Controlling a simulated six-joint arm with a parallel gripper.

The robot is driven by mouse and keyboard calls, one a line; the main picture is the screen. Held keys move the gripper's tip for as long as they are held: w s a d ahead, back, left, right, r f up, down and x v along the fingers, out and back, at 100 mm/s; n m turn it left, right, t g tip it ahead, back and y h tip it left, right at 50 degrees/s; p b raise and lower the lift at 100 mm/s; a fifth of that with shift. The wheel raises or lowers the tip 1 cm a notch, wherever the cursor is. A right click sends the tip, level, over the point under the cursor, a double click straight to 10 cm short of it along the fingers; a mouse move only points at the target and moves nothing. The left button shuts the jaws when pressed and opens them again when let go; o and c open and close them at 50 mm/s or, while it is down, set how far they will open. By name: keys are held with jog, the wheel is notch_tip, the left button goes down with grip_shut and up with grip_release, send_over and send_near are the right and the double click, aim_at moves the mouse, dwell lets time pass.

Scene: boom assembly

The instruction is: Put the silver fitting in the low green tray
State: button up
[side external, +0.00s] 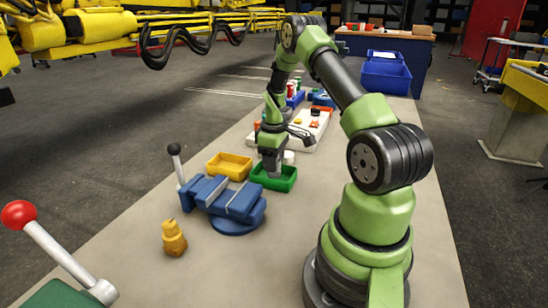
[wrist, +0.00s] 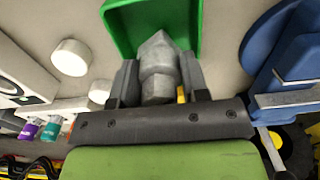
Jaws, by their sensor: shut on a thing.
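My gripper (side external: 272,168) is low over the green tray (side external: 286,184) in the side view. In the wrist view its jaws (wrist: 158,84) are shut on the silver fitting (wrist: 158,65), a grey piece with a pointed end. The fitting's pointed end overlaps the green tray (wrist: 122,18) in that view. I cannot tell whether the fitting touches the tray floor. In the side view the fitting is too small and hidden to make out clearly.
A yellow tray (side external: 229,165) stands left of the green one. A white round piece (side external: 289,157) stands behind the green tray. The bench's front middle is clear.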

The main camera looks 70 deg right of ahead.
jog(key=shift+f, duration=0.5)
jog(key=o, duration=1.1)
jog(key=shift+c, duration=0.2)
jog(key=shift+r, duration=4.55)
jog(key=w+a+r+m+t, duration=0.1)
jog(key=a+r+m+t, duration=0.15)
jog(key=a+r, duration=1.2)
jog(key=s+a+r+t+y, duration=0.1)
jog(key=s+a+r+t, duration=0.1)
jog(key=s+a, duration=0.3)
jog(key=s+a+r+m+t+y, duration=0.1)
jog(key=s+a+r+t, duration=0.1)
jog(key=s+a, duration=0.4)
jog(key=a, duration=0.3)
jog(key=shift+s+a+t, duration=0.3)
jog(key=shift+a+t, duration=0.05)
jog(key=shift+a, duration=0.05)
